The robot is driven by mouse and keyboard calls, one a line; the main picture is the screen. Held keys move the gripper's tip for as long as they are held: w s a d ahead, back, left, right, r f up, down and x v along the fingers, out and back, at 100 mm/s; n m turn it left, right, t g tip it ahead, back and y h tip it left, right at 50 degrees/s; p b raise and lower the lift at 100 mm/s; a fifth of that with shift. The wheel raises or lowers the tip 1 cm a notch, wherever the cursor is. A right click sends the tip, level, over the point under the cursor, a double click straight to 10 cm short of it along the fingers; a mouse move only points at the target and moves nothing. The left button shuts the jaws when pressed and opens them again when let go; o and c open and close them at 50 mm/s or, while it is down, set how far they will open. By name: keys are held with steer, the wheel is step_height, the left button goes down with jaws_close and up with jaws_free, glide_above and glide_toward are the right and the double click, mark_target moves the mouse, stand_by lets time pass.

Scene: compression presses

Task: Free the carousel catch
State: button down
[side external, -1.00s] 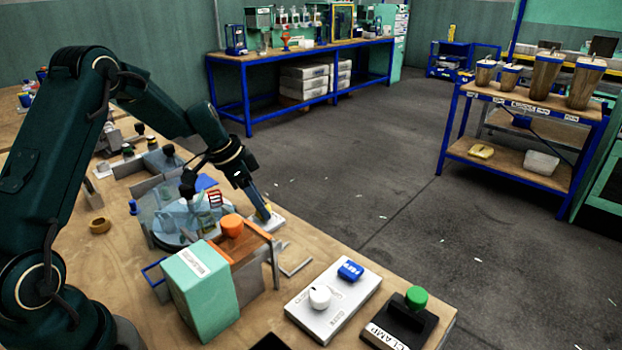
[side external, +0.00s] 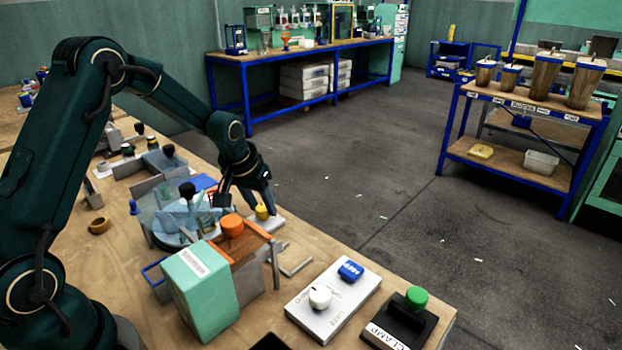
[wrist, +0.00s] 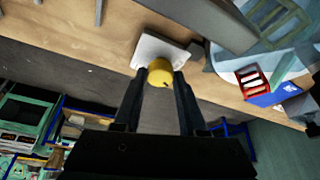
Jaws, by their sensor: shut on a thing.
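The carousel (side external: 168,240) is a round, pale, see-through drum on the bench, left of my gripper. It also shows at the upper right of the wrist view (wrist: 225,62). A yellow knob (side external: 262,212), which looks like the catch, is on a white plate (side external: 270,225) beside the carousel at the bench edge. My gripper (side external: 264,207) points down and is shut on this knob. In the wrist view the yellow knob (wrist: 160,72) sits between the two fingertips, over the white plate (wrist: 152,46). The knob's lower part is hidden.
An orange knob (side external: 231,226) tops a box in front of the carousel, beside a mint-green box (side external: 203,290). A grey panel (side external: 333,303) with white and blue controls and a black clamp base (side external: 400,325) with a green knob stand front right. A red rack (wrist: 252,80) is near the carousel.

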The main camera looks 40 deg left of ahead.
steer(key=shift+w+d+r+n+g+y, duration=0.15)
steer(key=shift+n+y, duration=0.25)
steer(key=shift+n, duration=0.75)
steer(key=shift+a+f+n+g+y, duration=0.1)
steer(key=shift+n+g+y, duration=0.25)
steer(key=shift+n, duration=0.8)
steer(key=shift+c, duration=2.3)
jaws_free()
steer(key=shift+v, duration=2.65)
steer(key=shift+d, duration=0.1)
